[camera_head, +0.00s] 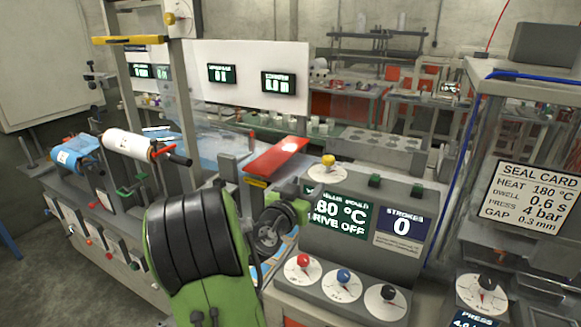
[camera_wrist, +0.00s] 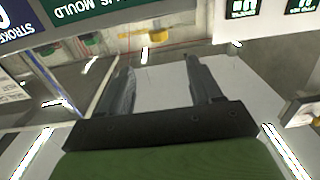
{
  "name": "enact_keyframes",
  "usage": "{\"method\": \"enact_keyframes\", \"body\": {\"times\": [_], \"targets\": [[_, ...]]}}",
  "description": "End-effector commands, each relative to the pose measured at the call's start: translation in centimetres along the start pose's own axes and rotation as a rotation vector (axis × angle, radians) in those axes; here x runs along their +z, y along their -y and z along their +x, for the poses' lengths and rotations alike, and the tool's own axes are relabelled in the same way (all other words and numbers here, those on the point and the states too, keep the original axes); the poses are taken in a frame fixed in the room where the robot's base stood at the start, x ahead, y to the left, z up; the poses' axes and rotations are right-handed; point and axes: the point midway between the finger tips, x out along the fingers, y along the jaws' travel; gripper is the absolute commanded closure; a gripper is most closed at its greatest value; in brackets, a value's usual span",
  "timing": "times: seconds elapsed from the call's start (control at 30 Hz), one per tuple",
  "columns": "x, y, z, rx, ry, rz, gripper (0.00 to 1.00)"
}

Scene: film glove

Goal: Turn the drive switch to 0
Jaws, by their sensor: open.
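The control panel (camera_head: 335,262) stands at the middle right. Its green display (camera_head: 341,214) reads "80 °C" and "DRIVE OFF", its left edge hidden by my arm. A strokes display (camera_head: 402,228) reads 0. Along the lower slope are a red knob (camera_head: 303,261), a blue knob (camera_head: 343,276) and a black knob (camera_head: 387,293) on white dials. A yellow knob (camera_head: 328,161) sits on top. The dial labels are too small to read, so I cannot tell which is the drive switch. My gripper (camera_wrist: 160,82) is open and empty; the panel's displays appear upside down at upper left there.
A seal card (camera_head: 530,195) hangs at the right, above another black dial knob (camera_head: 487,284). A red bar (camera_head: 277,156) lies behind my arm. A white roll (camera_head: 128,145) and a blue roll (camera_head: 74,152) are at the left. Open space shows above the panel's lower slope.

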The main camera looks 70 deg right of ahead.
Motion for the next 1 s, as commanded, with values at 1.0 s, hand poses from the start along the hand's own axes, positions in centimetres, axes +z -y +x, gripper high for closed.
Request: {"method": "enact_keyframes", "body": {"times": [1.0], "targets": [[-0.4, 0.2, 15.6, -0.004, -0.001, 0.001, 0.36]]}}
